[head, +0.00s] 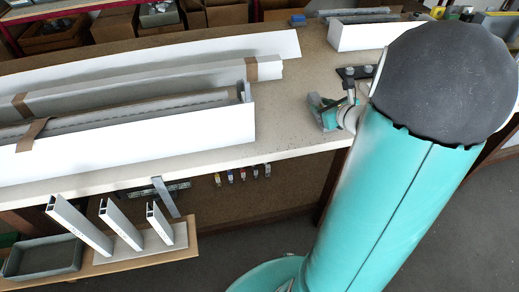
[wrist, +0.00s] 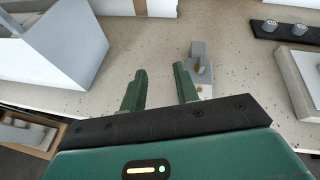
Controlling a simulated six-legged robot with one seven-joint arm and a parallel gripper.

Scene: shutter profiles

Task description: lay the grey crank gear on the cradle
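My gripper (wrist: 159,70) is open in the wrist view, its two green fingers apart with bare speckled bench between them. A small grey piece with a brass-coloured pin, which looks like the crank gear (wrist: 201,66), lies on the bench just beyond and beside the right finger. I cannot tell whether that finger touches it. A black plate with two round grey pegs (wrist: 285,31), possibly the cradle, lies farther back at the right. It shows in the head view (head: 352,73) behind my gripper (head: 324,111). My arm hides part of the bench there.
Long white profiles (head: 150,130) lie across the bench's left side; one end (wrist: 62,45) rises left of my gripper. A pale block (wrist: 303,75) stands at the right. Another white box (head: 360,36) stands at the back. Upright cut profiles (head: 80,225) stand below the front edge.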

